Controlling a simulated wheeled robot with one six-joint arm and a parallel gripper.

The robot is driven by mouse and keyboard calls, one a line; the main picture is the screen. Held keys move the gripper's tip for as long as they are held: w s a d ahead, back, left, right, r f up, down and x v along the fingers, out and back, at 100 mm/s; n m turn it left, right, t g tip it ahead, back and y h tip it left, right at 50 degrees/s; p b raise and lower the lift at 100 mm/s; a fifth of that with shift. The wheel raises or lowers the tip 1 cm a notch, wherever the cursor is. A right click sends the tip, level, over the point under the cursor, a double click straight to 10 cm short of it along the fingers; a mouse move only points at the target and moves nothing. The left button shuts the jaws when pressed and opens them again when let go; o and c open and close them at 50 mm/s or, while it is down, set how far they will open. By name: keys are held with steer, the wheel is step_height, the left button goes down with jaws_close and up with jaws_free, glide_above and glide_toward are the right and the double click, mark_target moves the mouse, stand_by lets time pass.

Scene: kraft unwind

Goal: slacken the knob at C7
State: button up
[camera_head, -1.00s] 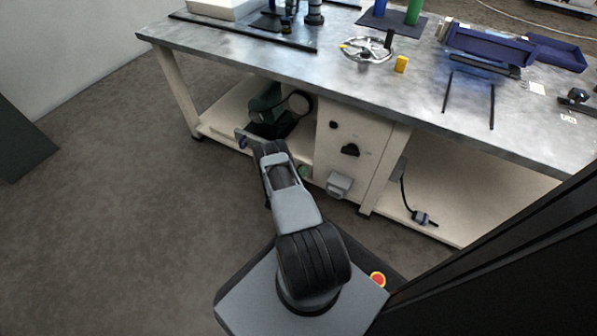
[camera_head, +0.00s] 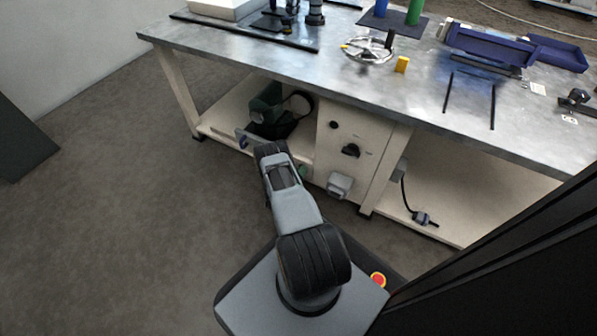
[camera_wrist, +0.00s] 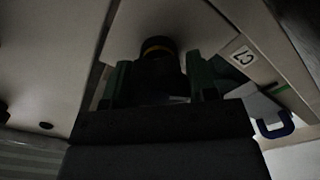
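In the wrist view a dark round knob (camera_wrist: 158,47) with a yellow ring sits at top centre on a pale panel. A white label reading C7 (camera_wrist: 243,55) is to its right, turned sideways. My gripper (camera_wrist: 161,80) has its two green-padded fingers spread, one on each side of the dark knob body. A small gap shows on the left; I cannot tell whether the right finger touches. In the head view my arm reaches to the bench's lower left opening, and its own links hide the gripper's fingers and this knob.
A grey piece with a blue loop handle (camera_wrist: 274,126) is close on the right in the wrist view. The bench top (camera_head: 300,68) overhangs the lower shelf. A beige cabinet (camera_head: 345,130) with a black knob (camera_head: 350,150) stands right of my arm.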

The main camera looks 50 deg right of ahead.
steer(key=o, duration=0.5)
steer(key=shift+w, duration=0.1)
steer(key=shift+c, duration=0.2)
steer(key=p+v, duration=0.4)
steer(key=v, duration=0.9)
steer(key=shift+a, duration=0.4)
